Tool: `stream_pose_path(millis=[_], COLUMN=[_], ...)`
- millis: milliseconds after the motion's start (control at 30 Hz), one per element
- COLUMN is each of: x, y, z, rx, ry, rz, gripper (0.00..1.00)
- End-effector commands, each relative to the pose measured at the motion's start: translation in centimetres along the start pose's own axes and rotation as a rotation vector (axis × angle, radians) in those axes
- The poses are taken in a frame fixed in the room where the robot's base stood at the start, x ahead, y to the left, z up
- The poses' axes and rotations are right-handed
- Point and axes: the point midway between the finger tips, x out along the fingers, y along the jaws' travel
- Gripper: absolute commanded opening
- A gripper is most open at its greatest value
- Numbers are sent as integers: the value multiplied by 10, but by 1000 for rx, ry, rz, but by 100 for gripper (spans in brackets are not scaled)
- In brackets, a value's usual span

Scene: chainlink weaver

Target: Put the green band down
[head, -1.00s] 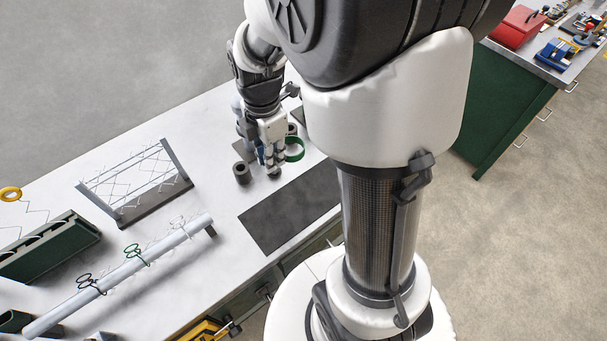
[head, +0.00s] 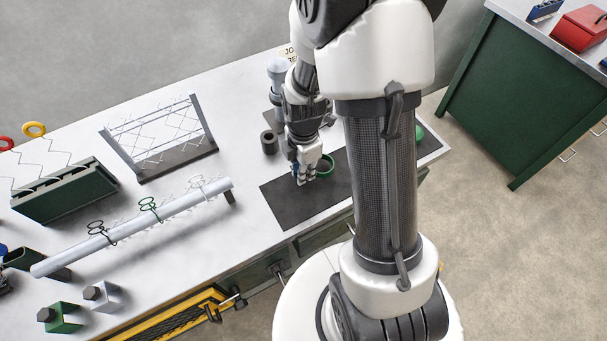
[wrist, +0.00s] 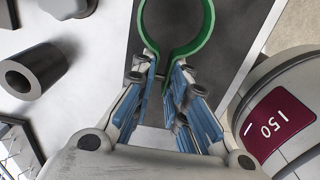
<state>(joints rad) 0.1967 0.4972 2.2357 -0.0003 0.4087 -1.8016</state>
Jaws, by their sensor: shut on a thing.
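The green band (head: 327,166) is an open ring with two ends that run between my finger pads. In the wrist view the band (wrist: 207,32) stands out ahead of the fingers. My gripper (head: 303,181) is shut on the band's ends, and its blue pads also show in the wrist view (wrist: 168,80). The gripper and band are over the dark mat (head: 285,207) on the white bench. I cannot tell whether the band touches the mat.
A dark hollow cylinder (head: 269,142) stands behind and left of the gripper. A wire-mesh frame (head: 180,165) and a pale bar with clips (head: 130,228) are on the left. The mat's front left part is clear.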

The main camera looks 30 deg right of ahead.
Motion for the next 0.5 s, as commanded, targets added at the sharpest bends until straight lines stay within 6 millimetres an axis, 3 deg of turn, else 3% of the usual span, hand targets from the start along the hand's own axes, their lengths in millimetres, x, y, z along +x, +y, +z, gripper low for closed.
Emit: stream_pose_path(millis=[100, 467, 500], x=[16, 19, 18], y=[0, 0, 0], z=[0, 0, 0], rx=[0, 0, 0], ry=[0, 0, 0], rz=[-1, 0, 0], gripper=[0, 0, 16])
